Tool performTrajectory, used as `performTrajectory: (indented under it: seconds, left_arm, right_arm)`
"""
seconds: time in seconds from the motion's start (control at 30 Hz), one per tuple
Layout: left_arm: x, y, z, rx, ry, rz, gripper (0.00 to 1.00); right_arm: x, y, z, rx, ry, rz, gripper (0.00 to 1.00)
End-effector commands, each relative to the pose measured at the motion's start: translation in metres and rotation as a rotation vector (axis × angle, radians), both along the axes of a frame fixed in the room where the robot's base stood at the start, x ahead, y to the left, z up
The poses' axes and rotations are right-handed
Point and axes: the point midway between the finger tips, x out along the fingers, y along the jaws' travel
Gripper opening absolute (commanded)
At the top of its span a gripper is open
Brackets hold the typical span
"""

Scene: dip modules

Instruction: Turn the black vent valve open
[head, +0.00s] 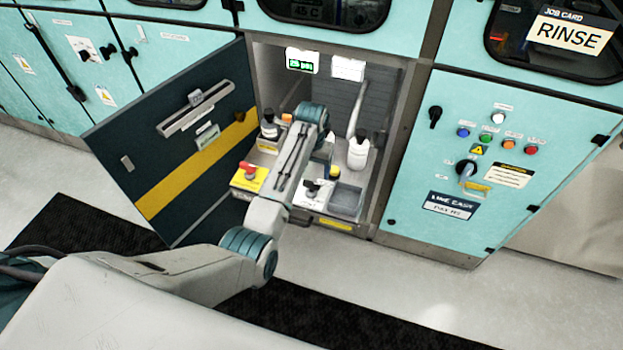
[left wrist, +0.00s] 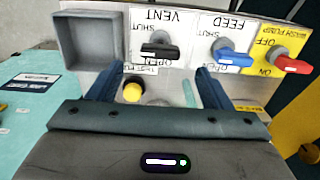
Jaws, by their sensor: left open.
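The black vent valve (left wrist: 160,50) is a black bar handle on a white plate marked VENT, with SHUT and OPEN labels, upside down in the left wrist view. Its handle lies roughly level across the picture. In the head view the black valve (head: 312,187) sits on the panel at the bottom of the open cabinet. My left gripper (left wrist: 160,82) is open and empty. Its two fingers are spread to either side below the vent handle in the wrist picture, apart from it. In the head view my arm mostly hides this gripper. My right gripper is not in view.
Beside the vent are a blue feed valve (left wrist: 234,58) and a red wash pump switch (left wrist: 292,65) on yellow. An empty grey tray (left wrist: 92,42) is on the other side. A yellow button (left wrist: 132,90) shows between my fingers. The open cabinet door (head: 180,140) stands left; a white bottle (head: 358,152) stands inside.

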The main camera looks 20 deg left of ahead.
Motion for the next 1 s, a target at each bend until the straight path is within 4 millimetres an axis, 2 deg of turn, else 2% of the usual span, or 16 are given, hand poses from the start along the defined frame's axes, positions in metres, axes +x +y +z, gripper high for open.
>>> performTrajectory:
  seconds: [0.1,0.3,0.43,0.7,0.73,0.93,1.0]
  left_arm:
    - [-0.001,0.000,-0.023,0.000,0.004,0.000,0.73]
    - [-0.001,0.000,-0.050,0.000,0.002,0.000,0.73]
    - [-0.001,0.000,-0.059,0.000,0.001,0.001,0.73]
    - [-0.001,0.000,-0.060,0.000,-0.001,0.000,0.73]
    - [-0.001,0.000,-0.060,0.000,-0.001,0.000,0.71]
    - [-0.001,0.000,-0.060,0.000,-0.001,0.000,0.32]
    - [-0.001,0.000,-0.060,0.000,-0.001,0.000,0.28]
  right_arm:
    - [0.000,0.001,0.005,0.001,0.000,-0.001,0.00]
    - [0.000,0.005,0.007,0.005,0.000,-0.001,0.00]
    - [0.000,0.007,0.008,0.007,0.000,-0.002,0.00]
    - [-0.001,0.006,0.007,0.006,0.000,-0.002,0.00]
    - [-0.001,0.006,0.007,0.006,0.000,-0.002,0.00]
    - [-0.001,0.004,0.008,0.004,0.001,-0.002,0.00]
    - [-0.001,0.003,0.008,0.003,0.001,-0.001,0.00]
